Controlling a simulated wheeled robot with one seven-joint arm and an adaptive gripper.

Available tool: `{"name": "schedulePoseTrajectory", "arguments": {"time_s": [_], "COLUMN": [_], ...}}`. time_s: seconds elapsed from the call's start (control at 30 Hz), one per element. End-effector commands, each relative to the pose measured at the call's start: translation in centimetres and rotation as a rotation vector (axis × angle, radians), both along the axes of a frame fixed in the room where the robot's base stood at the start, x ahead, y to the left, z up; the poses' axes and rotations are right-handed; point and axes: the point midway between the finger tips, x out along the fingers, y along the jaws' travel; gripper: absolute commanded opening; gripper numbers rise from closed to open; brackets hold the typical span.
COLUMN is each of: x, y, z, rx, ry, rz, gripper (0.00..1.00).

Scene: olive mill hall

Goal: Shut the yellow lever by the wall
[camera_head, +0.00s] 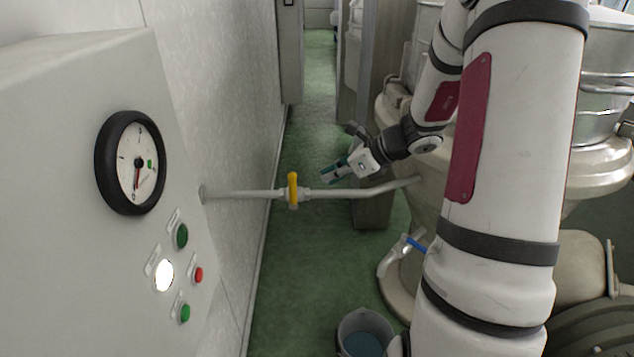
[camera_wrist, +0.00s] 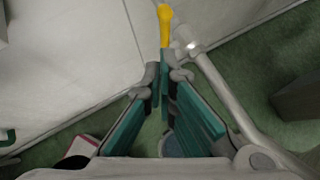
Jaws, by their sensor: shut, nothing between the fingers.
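The yellow lever (camera_head: 293,187) sits on a valve in the pale pipe (camera_head: 245,194) that runs from the wall to the large vessel. In the head view the lever stands across the pipe. My gripper (camera_head: 327,176) is shut and empty, just right of the lever and apart from it, with its teal fingers pointing towards it. In the wrist view the lever (camera_wrist: 165,25) shows at the top, straight beyond my closed fingertips (camera_wrist: 164,78), with the pipe (camera_wrist: 222,85) running down to the right. Neither lever nor pipe is gripped.
A grey panel with a round gauge (camera_head: 132,163), buttons and a lit white lamp (camera_head: 163,275) stands at the left. A tap with a blue lever (camera_head: 416,244) is on the vessel (camera_head: 395,290), above a bucket (camera_head: 365,335). Green floor (camera_head: 310,260) lies open under the pipe.

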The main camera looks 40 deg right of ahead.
Motion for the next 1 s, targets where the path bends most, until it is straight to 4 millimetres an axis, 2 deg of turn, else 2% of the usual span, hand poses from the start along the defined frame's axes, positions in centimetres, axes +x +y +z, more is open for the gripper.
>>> {"name": "schedulePoseTrajectory", "arguments": {"time_s": [0.23,0.83,0.93,1.0], "x": [-1.5,-1.5,-1.6,-1.8], "y": [-0.8,-0.8,0.2,2.0], "z": [1.4,1.5,2.1,3.1], "rx": [-0.001,-0.001,-0.029,-0.084], "ry": [0.000,0.000,-0.005,-0.017], "rz": [0.001,0.004,0.046,0.127], "gripper": [0.00,0.00,0.00,0.00]}}
